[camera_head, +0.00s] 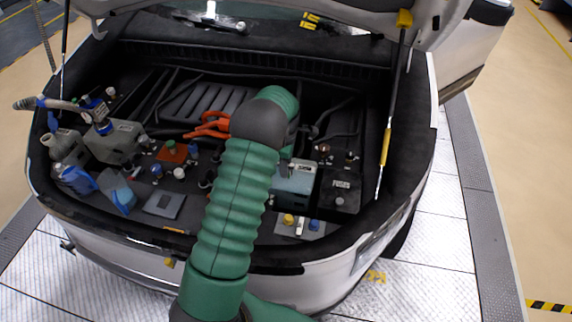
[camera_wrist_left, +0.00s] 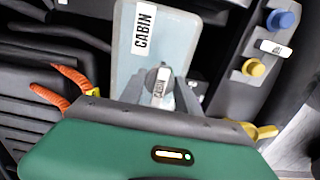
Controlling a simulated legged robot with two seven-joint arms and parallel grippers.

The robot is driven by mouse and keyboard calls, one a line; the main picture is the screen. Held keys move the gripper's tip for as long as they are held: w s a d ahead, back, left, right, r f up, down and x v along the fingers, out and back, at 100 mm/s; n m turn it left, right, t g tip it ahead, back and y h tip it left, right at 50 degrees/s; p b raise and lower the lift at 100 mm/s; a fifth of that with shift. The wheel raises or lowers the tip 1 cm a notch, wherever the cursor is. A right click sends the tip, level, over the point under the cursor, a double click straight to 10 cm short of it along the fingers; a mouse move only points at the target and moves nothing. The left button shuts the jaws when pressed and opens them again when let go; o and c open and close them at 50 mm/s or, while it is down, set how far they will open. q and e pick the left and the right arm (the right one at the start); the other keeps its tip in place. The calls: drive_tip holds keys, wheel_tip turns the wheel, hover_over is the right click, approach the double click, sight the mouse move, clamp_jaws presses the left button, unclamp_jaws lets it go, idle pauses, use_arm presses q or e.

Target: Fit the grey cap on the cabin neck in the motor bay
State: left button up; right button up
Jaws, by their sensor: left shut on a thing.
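The cabin tank (camera_wrist_left: 168,40), pale blue-grey with a white CABIN label, fills the upper middle of the left wrist view. It also shows in the head view (camera_head: 296,181), right of my arm in the motor bay. My left gripper (camera_wrist_left: 161,88) is shut on the grey cap (camera_wrist_left: 160,76), which carries a small white label. The cap overlaps the near part of the cabin tank in the wrist view. The cabin neck is hidden, and I cannot tell whether the cap touches it. In the head view my green arm hides the jaws. My right gripper is not in view.
A blue cap (camera_wrist_left: 281,20) and a yellow cap (camera_wrist_left: 253,67) sit on a grey strip right of the tank. Orange cables (camera_head: 208,127) lie left of my arm. A black box (camera_head: 341,189) stands right of the tank. Bottles (camera_head: 76,179) crowd the bay's left.

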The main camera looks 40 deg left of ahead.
use_arm(q)
drive_tip(key=shift+s+d+f+m+p, duration=0.1)
drive_tip(key=shift+m+p, duration=0.25)
drive_tip(key=shift+m, duration=1.15)
drive_tip(key=shift+m+p, duration=0.35)
drive_tip(key=shift+m, duration=1.25)
drive_tip(key=shift+m+p, duration=0.3)
drive_tip(key=shift+m, duration=1.3)
